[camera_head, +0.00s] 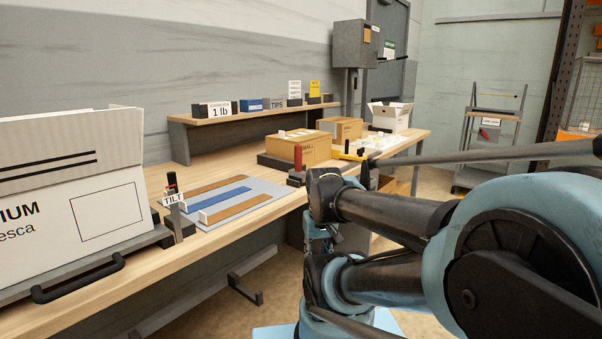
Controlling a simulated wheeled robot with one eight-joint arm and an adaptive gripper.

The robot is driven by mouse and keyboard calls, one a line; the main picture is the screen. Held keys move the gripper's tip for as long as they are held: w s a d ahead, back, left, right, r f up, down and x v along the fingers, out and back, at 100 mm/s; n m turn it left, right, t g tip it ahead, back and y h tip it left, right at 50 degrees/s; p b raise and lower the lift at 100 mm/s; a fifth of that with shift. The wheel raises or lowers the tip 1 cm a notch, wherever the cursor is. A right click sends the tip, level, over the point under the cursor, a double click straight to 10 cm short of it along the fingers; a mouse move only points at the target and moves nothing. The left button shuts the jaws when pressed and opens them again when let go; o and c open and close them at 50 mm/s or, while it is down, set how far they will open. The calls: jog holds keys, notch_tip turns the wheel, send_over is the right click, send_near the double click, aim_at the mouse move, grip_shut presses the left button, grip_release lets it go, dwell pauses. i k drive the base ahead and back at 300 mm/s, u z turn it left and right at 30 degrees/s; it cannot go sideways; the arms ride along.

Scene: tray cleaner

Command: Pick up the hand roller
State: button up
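I cannot tell for sure which object is the hand roller. One candidate is an upright red handle (298,159) on a dark base, standing on the workbench (160,263) in front of a cardboard box. Another is a yellow item (350,156) to its right, partly behind my arm. A small red item (485,134) also shows on the far cart. My folded arm fills the right foreground, apart from the red handle in the picture. I cannot make out my gripper's fingers.
A large white carton (70,190) stands at the bench's left, by a "TILT" post (172,199). A grey mat (258,188) carries brown and blue strips. Boxes (304,149) and a raised shelf (255,113) stand behind. The cart (490,150) is at back right.

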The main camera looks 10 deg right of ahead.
aim_at(296, 174)
jog(key=z, duration=0.25)
jog(key=k, duration=1.75)
jog(key=z, duration=0.65)
jog(key=i, duration=1)
